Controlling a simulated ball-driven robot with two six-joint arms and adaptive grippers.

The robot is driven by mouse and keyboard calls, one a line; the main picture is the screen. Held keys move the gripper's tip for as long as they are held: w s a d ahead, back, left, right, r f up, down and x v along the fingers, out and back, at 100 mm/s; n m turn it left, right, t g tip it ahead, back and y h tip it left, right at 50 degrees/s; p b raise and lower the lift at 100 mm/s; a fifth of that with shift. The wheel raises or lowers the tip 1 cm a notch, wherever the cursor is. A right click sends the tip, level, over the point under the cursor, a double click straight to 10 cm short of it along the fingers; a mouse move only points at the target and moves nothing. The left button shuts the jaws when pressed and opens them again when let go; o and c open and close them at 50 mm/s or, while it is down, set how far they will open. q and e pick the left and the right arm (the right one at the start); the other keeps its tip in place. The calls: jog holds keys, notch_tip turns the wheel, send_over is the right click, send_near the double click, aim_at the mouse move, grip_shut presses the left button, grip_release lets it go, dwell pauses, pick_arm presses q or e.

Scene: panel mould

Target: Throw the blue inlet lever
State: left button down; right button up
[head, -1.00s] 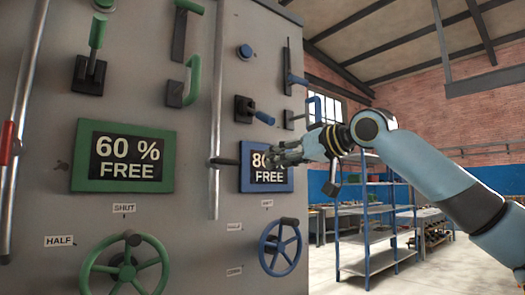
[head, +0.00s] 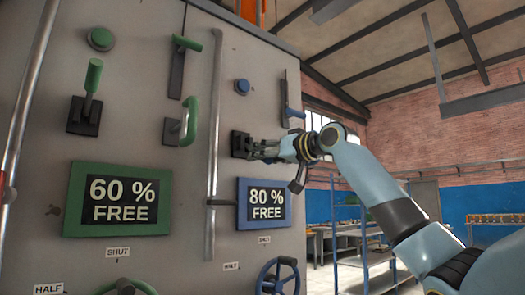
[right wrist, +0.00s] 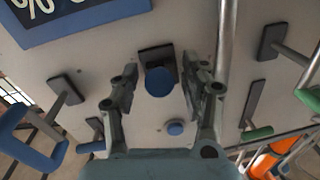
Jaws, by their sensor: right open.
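The blue inlet lever shows in the right wrist view as a blue knob (right wrist: 159,81) in front of a black base plate. In the head view its black base (head: 238,143) is on the panel above the blue-framed display, and my gripper hides the knob. My right gripper (head: 258,150) is at the lever, coming from the right. In the right wrist view the open fingers of the right gripper (right wrist: 160,88) stand on either side of the knob, with gaps visible. My left gripper is not in view.
The blue "80 % FREE" display (head: 265,205) is below the lever, a blue button (head: 242,86) above. A blue handle (head: 293,113) is close above my right wrist. A vertical metal pipe (head: 214,110) runs just left. Green controls, including a green lever (head: 93,75), stand farther left.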

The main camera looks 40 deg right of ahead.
jog(key=shift+w+a, duration=0.1)
jog(key=shift+w, duration=0.2)
grip_shut()
